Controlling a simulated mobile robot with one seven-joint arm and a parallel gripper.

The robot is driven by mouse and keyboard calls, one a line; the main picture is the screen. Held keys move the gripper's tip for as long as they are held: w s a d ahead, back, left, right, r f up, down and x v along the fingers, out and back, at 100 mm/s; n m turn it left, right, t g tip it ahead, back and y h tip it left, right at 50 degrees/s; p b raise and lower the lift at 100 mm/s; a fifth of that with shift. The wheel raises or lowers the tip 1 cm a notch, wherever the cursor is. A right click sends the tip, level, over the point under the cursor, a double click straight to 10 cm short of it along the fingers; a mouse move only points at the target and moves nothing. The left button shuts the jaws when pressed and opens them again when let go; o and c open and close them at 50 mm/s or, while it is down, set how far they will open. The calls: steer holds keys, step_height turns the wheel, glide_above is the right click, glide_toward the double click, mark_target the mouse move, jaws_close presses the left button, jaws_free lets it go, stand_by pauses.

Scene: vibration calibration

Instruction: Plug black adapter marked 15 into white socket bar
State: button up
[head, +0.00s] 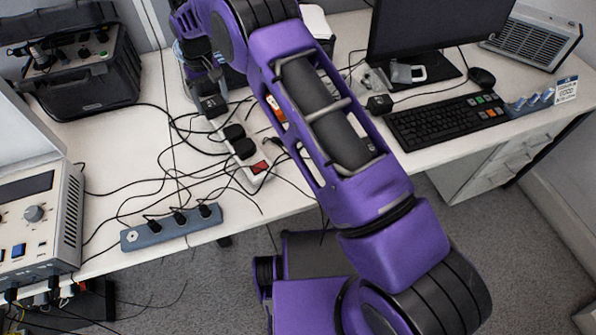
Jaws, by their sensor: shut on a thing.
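The white socket bar (254,178) lies slantwise on the table, with a red switch at its near end. Two black adapters, one (233,132) and another (244,149), sit on the bar near the switch. My gripper (205,88) is at the bar's far end, pointing down and partly hidden by its own wrist. It is shut on a black adapter (212,106) at that end of the bar. I cannot read any number on it. I cannot tell whether it is seated in the bar or just above it.
Many black cables cross the table around the bar. A blue-grey strip (140,238) with several plugs lies at the front edge. A black case (85,95), monitor (425,25), keyboard (440,128) and another black adapter (379,104) stand around. My purple arm covers the middle.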

mark_target(213, 102)
steer(key=shift+f, duration=0.2)
steer(key=o, duration=1.2)
steer(key=shift+c, duration=0.2)
steer(key=shift+r, duration=0.1)
steer(key=shift+r+p, duration=1.35)
steer(key=shift+r, duration=1.15)
steer(key=shift+r, duration=0.1)
step_height(213, 102, up, 17)
steer(key=p, duration=0.1)
steer(key=shift+r, duration=0.15)
